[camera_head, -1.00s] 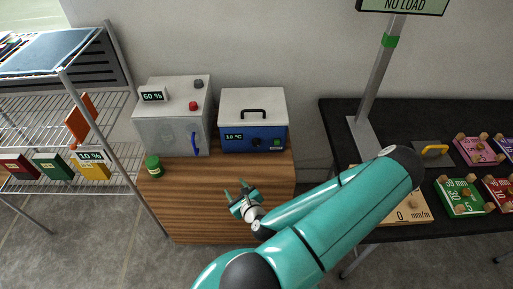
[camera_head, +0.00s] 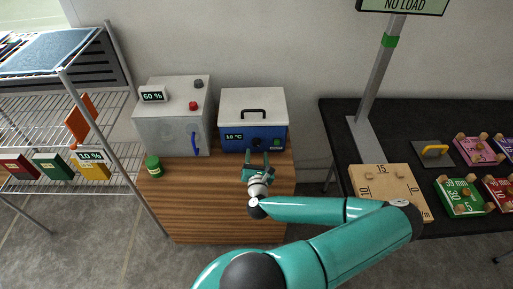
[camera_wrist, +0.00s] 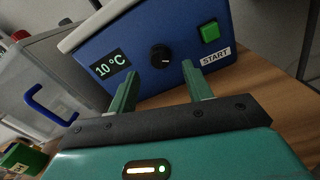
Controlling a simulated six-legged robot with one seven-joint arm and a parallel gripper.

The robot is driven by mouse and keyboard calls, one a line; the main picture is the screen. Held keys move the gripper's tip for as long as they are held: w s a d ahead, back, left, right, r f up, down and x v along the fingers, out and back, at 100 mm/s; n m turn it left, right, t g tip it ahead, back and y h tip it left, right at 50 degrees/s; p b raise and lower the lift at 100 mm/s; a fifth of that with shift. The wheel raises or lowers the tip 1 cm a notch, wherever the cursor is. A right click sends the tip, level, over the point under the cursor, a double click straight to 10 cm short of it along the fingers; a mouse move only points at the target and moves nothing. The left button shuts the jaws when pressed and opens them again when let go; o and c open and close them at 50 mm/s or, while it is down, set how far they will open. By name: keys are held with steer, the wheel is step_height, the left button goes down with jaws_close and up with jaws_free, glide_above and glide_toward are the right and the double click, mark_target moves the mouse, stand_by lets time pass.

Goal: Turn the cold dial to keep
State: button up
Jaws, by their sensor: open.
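The cold box (camera_head: 253,118) is blue with a white lid and a black handle, and stands at the back of the wooden cabinet top. Its display (camera_wrist: 110,64) reads 10 °C. The black cold dial (camera_wrist: 160,54) has a pale pointer mark and sits right of the display in the wrist view. The green START button (camera_wrist: 209,31) is further right. My gripper (camera_head: 258,155) is open and empty, just in front of the box. In the wrist view its two green fingers (camera_wrist: 160,80) point at the panel, with the dial between and beyond them, apart from both.
A grey box (camera_head: 172,125) with a blue handle, a 60 % display and a red knob stands to the left. A wire rack (camera_head: 110,120) is at left, and a black table (camera_head: 335,130) with coloured blocks at right.

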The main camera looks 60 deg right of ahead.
mark_target(256, 145)
steer(key=shift+x, duration=2.35)
steer(key=c, duration=1)
